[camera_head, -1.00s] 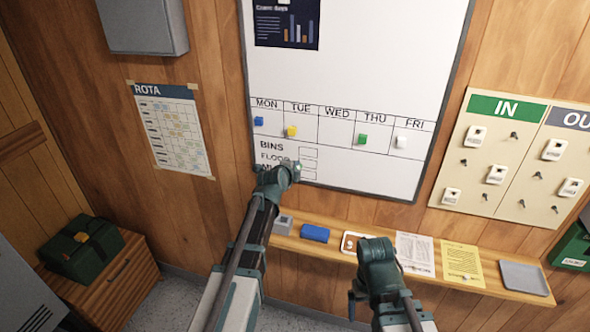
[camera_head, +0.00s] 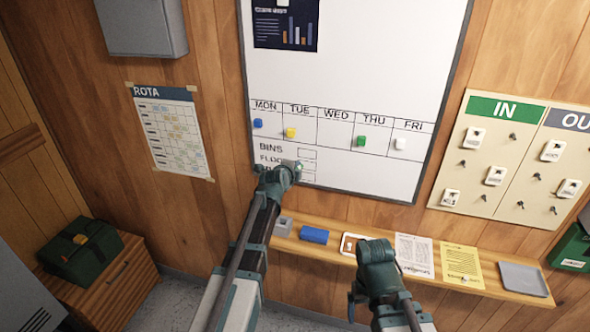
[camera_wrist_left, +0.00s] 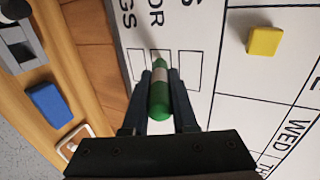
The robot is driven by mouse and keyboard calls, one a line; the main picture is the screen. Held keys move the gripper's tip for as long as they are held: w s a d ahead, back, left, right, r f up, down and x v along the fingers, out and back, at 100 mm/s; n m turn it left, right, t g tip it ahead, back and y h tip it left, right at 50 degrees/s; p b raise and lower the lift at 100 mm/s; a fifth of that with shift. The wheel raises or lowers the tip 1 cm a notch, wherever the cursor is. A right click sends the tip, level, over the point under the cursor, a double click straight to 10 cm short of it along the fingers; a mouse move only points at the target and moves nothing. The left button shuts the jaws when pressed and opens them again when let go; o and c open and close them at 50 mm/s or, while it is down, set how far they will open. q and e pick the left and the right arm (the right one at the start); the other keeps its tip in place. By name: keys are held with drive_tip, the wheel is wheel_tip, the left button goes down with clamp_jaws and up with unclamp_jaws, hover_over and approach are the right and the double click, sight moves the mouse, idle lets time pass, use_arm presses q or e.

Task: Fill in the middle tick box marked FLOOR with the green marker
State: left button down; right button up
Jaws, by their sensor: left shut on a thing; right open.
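The whiteboard (camera_head: 350,50) carries the labels BINS and FLOOR at its lower left, with a tick box beside each. My left gripper (camera_head: 293,168) is in front of this corner and covers part of the FLOOR row and the row below. In the left wrist view my left gripper (camera_wrist_left: 160,98) is shut on the green marker (camera_wrist_left: 160,103), whose tip points at the middle box (camera_wrist_left: 167,62). I cannot tell whether the tip touches the board or has left ink. My right gripper (camera_head: 375,250) is open, low in front of the shelf; its fingertips are hard to see.
A wooden shelf (camera_head: 400,277) below the board holds a blue block (camera_head: 314,234), a grey item, papers and a grey tray (camera_head: 524,278). Several coloured magnets, such as the yellow one (camera_head: 291,132), sit on the board. The IN/OUT board (camera_head: 500,160) hangs to the right.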

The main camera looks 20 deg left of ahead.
use_arm(q)
drive_tip(key=shift+d, duration=0.35)
drive_tip(key=shift+d, duration=0.5)
drive_tip(key=shift+d, duration=0.15)
drive_tip(key=shift+d, duration=0.35)
idle(0.3)
drive_tip(key=shift+d, duration=0.5)
idle(0.5)
drive_tip(key=shift+a, duration=0.15)
idle(0.5)
